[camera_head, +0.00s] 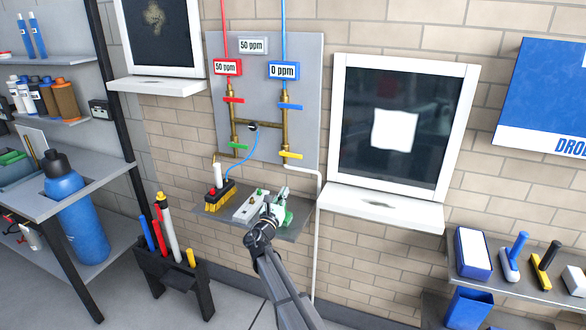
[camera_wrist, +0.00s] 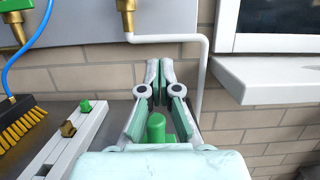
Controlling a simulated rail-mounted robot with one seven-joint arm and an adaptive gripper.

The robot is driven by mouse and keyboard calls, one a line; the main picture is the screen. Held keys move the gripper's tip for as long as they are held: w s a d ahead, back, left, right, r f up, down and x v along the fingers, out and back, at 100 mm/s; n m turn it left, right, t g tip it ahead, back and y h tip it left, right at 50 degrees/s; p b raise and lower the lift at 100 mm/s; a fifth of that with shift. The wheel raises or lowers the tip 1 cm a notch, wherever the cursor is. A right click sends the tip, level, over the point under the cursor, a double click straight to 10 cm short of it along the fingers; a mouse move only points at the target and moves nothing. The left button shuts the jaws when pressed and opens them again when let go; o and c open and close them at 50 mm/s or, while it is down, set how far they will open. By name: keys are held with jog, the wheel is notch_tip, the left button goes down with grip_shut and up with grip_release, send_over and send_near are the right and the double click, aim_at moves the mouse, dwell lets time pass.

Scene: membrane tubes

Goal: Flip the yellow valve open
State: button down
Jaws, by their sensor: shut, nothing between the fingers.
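The yellow valve handle (camera_head: 291,155) sits low on the right brass pipe of the grey wall panel (camera_head: 268,60). It lies roughly level, crosswise to the upright pipe. In the wrist view the yellow handle is out of frame; only a brass pipe end (camera_wrist: 125,12) with the white pipe below it shows at the top. My gripper (camera_head: 283,190) is below the yellow handle, over the small shelf, and apart from it. In the wrist view my gripper (camera_wrist: 160,68) has its fingertips close together, with nothing held. A green piece (camera_wrist: 156,128) shows beyond, between the finger links.
A blue hose (camera_head: 245,165) hangs left. The small shelf (camera_head: 290,233) holds a yellow brush (camera_head: 219,200). A white window ledge (camera_head: 385,212) juts out at right.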

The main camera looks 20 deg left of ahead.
aim_at(291, 155)
jog(key=shift+w, duration=0.1)
jog(key=w+r+p, duration=0.4)
jog(key=w+r, duration=0.2)
jog(key=w, duration=0.3)
jog(key=shift+w+r, duration=0.25)
jog(key=shift+s+a+r+n, duration=0.1)
jog(key=shift+a+n, duration=0.05)
jog(key=shift+n, duration=0.15)
